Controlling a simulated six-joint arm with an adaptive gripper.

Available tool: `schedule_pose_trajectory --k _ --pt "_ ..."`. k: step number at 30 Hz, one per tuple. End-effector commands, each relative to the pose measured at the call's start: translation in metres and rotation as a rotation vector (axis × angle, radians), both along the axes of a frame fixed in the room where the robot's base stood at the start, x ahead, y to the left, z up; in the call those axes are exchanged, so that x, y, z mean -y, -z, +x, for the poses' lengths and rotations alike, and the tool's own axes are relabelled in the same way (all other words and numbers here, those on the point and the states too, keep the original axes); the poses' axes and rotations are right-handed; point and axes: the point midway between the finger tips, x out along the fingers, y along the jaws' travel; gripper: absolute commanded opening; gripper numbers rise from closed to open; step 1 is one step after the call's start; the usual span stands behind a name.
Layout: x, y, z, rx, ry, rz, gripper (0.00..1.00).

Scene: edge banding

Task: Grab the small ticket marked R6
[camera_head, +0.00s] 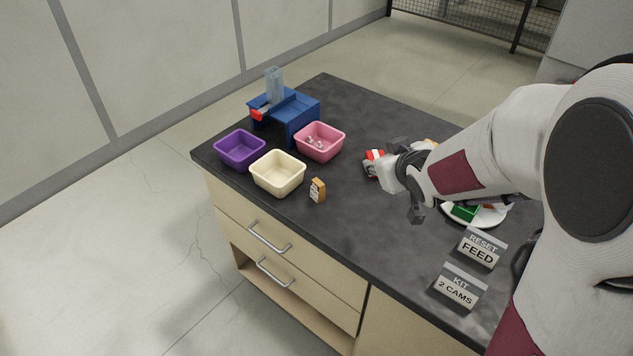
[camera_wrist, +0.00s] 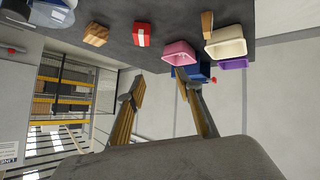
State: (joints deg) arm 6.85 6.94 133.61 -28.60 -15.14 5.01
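A small orange-tan upright piece (camera_head: 317,190) with dark marks on its face stands on the dark worktop in front of the cream bin. The marks are too small to read as R6. A wood-coloured piece beside the cream bin shows in the wrist view (camera_wrist: 207,24). No other R6 mark is legible. My gripper (camera_head: 404,179) is above the worktop, right of the tan piece and well apart from it. In the wrist view its two fingers (camera_wrist: 160,86) are spread with nothing between them.
Purple (camera_head: 240,149), cream (camera_head: 278,184) and pink (camera_head: 319,155) bins stand at the left, by a blue fixture (camera_head: 297,106). A red-and-white block (camera_wrist: 141,35) and a striped wooden block (camera_wrist: 95,35) are near my gripper. Signs RESET FEED (camera_head: 481,249) and KIT 2 CAMS (camera_head: 460,288) stand front right.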

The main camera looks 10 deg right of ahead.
Motion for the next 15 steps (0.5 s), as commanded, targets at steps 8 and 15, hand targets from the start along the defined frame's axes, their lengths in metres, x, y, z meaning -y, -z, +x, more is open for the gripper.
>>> schedule_pose_trajectory --k 8,15 --pt "-0.017 0.036 0.032 0.049 -0.101 0.041 0.35" --pt "-0.036 0.068 0.05 0.092 -0.192 0.1 0.35"
